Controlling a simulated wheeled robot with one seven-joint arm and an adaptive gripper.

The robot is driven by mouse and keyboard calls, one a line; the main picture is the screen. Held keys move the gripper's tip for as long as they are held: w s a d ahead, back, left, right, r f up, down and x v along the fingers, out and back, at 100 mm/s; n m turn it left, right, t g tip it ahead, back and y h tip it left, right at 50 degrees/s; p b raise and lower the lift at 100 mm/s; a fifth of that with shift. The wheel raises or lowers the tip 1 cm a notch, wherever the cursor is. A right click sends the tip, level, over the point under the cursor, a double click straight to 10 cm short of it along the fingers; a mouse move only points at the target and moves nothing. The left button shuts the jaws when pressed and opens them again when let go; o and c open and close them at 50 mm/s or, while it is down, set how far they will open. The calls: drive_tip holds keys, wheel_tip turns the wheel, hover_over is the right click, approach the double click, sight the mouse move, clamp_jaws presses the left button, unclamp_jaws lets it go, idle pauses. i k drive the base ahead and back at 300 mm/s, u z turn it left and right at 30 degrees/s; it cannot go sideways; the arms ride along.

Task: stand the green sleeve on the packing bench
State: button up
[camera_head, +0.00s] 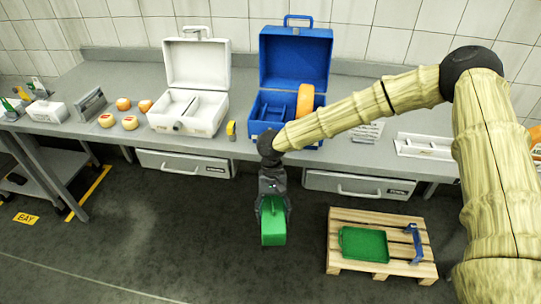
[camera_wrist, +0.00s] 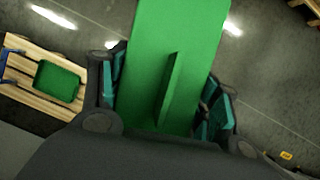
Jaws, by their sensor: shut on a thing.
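The green sleeve (camera_head: 273,230) hangs from my gripper (camera_head: 273,203) in the head view, in the air over the dark floor in front of the bench. In the wrist view the sleeve (camera_wrist: 165,35) fills the space between my two fingers, which are shut on it from both sides. A thin upright green fin shows on its near face. The long grey packing bench (camera_head: 110,75) runs along the tiled wall, behind the gripper. The sleeve is apart from the bench.
A wooden pallet (camera_head: 345,222) with a green tray (camera_head: 364,244) and blue handle (camera_head: 414,243) lies on the floor at right.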

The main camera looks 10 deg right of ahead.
sight(73, 100)
drive_tip(key=u, duration=2.5)
drive_tip(key=i, duration=4.45)
drive_tip(key=z, duration=2.6)
